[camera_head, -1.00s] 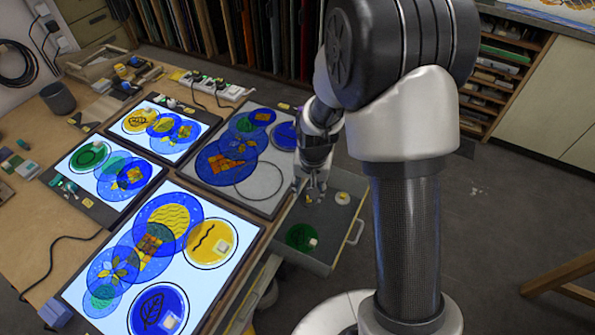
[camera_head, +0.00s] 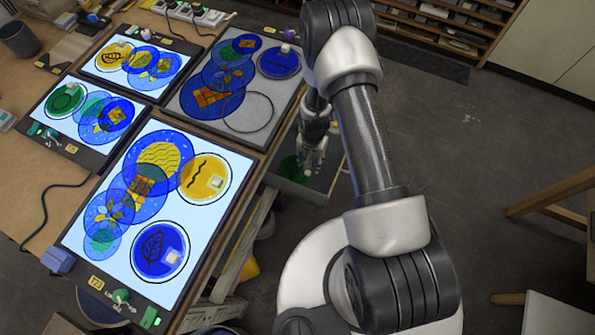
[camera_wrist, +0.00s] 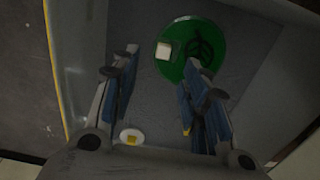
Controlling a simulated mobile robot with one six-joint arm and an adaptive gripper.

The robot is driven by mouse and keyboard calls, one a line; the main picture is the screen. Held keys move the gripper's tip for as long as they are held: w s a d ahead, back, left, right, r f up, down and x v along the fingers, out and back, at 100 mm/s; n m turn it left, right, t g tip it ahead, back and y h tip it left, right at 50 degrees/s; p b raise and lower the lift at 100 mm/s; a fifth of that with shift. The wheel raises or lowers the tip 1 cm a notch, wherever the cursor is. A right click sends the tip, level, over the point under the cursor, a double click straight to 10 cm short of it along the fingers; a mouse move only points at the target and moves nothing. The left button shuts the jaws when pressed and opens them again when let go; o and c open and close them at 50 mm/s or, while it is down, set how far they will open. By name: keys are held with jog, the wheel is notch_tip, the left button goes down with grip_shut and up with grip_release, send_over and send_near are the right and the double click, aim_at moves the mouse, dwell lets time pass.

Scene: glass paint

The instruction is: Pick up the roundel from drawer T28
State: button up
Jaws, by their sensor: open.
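The roundel (camera_wrist: 203,46) is a green glass disc with a dark leaf-like drawing and a pale square block on it. It lies flat on the grey floor of the open drawer (camera_wrist: 75,75) in the wrist view. In the head view the roundel (camera_head: 291,168) shows partly, left of my gripper. My gripper (camera_wrist: 158,62) is open and empty, its blue-padded fingers apart. The roundel lies ahead of the fingers and to the right in the wrist view, with the right fingertip overlapping its lower edge. The drawer's label cannot be read.
A small white disc with a yellow mark (camera_wrist: 131,137) lies in the drawer between the finger bases. The drawer walls stand close around. Lit panels with coloured glass discs (camera_head: 208,215) cover the bench to the left. A wooden stool or trestle (camera_head: 555,195) stands at right.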

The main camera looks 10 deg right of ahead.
aim_at(308, 172)
notch_tip(308, 172, down, 3)
jog(key=shift+f+b, duration=0.1)
jog(key=shift+b, duration=0.25)
jog(key=shift+w+a+f+b, duration=0.15)
jog(key=shift+f+b, duration=0.45)
jog(key=shift+f, duration=0.95)
jog(key=shift+w+f+b, duration=0.25)
jog(key=shift+f+b, duration=0.35)
jog(key=shift+f, duration=0.9)
jog(key=shift+r, duration=0.1)
grip_shut()
